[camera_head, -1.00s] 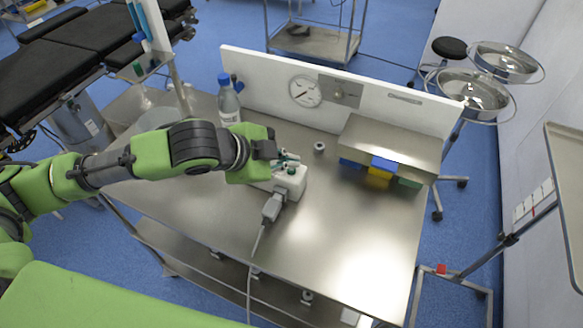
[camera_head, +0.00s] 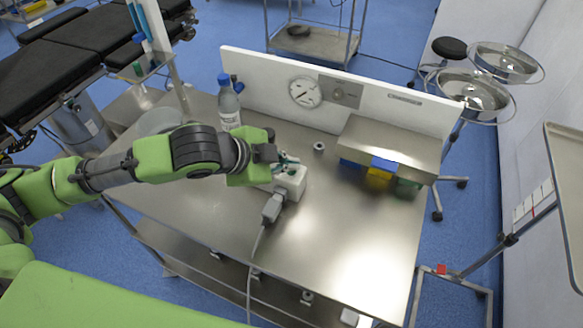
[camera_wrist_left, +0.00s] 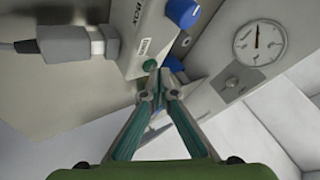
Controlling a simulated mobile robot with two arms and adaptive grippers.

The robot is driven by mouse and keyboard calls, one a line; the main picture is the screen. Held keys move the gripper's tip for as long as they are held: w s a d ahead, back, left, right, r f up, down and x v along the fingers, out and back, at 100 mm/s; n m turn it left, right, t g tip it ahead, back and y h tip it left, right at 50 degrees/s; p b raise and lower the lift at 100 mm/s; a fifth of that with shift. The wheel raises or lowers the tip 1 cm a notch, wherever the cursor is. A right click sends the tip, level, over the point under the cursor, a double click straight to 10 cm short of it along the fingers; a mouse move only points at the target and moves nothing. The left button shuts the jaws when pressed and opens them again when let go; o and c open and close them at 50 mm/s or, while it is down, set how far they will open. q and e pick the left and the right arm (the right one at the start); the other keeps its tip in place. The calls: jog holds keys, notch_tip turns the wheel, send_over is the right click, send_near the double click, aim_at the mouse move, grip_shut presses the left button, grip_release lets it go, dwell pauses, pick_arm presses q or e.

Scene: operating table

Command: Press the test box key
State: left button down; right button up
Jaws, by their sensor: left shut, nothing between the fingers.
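The white test box (camera_head: 292,184) lies on the steel table, partly hidden behind my left gripper. In the left wrist view the box (camera_wrist_left: 133,58) shows printed labels, a blue knob (camera_wrist_left: 183,13) and a small green key (camera_wrist_left: 150,65). My left gripper (camera_head: 286,161) is at the top of the box. Its fingers are shut and empty, and in the left wrist view the fingertips (camera_wrist_left: 155,84) are right by the green key. I cannot tell whether they touch it. My right gripper is not in view.
A grey plug with a cable (camera_head: 271,208) is attached to the box's near side. A bottle (camera_head: 229,105) stands behind my left arm. A white panel with a gauge (camera_head: 305,92) lines the back. Coloured bins (camera_head: 380,172) sit at right. The table's front right is clear.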

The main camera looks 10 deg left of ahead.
pick_arm(q)
jog(key=shift+f, duration=0.2)
dwell(0.4)
jog(key=shift+r+p, duration=0.6)
jog(key=shift+p, duration=0.35)
notch_tip(320, 180, up, 6)
jog(key=p, duration=0.7)
